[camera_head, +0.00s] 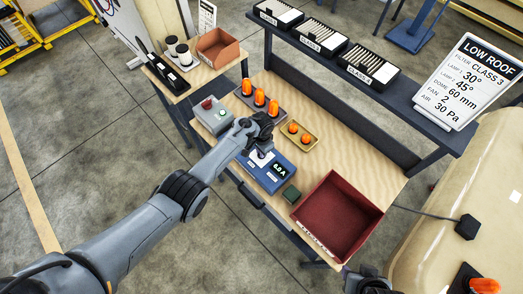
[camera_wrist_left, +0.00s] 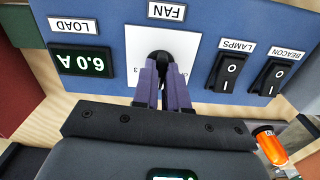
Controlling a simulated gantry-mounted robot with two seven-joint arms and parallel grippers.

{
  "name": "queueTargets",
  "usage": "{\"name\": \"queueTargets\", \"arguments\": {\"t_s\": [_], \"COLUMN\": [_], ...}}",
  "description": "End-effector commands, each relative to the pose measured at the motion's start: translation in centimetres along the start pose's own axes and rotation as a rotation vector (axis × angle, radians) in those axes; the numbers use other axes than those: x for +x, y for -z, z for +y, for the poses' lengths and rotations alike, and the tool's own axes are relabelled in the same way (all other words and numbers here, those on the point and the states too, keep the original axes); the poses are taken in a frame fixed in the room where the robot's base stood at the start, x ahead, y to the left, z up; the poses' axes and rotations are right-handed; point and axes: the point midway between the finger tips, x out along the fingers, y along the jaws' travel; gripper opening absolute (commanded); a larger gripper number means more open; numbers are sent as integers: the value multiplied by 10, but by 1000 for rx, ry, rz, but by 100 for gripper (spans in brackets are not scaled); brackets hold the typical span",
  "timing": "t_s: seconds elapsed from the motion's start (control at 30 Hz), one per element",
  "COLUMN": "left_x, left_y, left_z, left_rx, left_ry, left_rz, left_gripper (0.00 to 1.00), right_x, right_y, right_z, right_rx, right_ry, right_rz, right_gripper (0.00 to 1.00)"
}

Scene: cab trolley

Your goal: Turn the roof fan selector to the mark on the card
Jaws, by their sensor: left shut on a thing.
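The blue control panel (camera_head: 282,178) lies on the trolley top, and it fills the left wrist view (camera_wrist_left: 120,20). The fan selector is a dark round knob (camera_wrist_left: 160,57) on a white plate (camera_wrist_left: 195,50) under the FAN label (camera_wrist_left: 167,11). My left gripper (camera_head: 260,148) is over the panel; in the wrist view its two purple fingers (camera_wrist_left: 162,70) are shut on the knob. They hide most of the dial, so its pointer setting cannot be read. The card (camera_head: 468,80) at upper right reads FAN 2. Part of my right gripper (camera_head: 370,281) shows at the bottom edge.
A load display (camera_wrist_left: 82,62), a lamps switch (camera_wrist_left: 229,71) and a beacon switch (camera_wrist_left: 273,76) flank the dial. Orange beacons (camera_head: 259,98) stand behind my left gripper. A red bin (camera_head: 335,215) and a small green block (camera_head: 291,194) are to the right.

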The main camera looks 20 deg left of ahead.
Motion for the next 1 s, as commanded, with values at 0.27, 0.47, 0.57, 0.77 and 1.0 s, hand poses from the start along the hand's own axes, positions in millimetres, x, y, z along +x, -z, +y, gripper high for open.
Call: {"name": "queueTargets", "arguments": {"t_s": [0.27,0.47,0.57,0.77,1.0], "left_x": [0,0,0,0,1], "left_y": [0,0,0,0,0], "left_z": [-1,0,0,0,0], "left_rx": [193,275,299,317,317], "left_ry": [1,1,0,0,0], "left_rz": [0,-1,-1,-1,0], "left_gripper": [0,0,0,0,0], "right_x": [2,3,3,3,3], "right_y": [-1,-1,-2,-2,-1], "right_z": [0,2,2,2,2], "right_rx": [-2,-8,-9,-9,-6], "right_ry": [-2,-6,-8,-7,-5], "right_rz": [0,-1,-1,-1,-1], "right_gripper": [43,43,43,43,43]}}
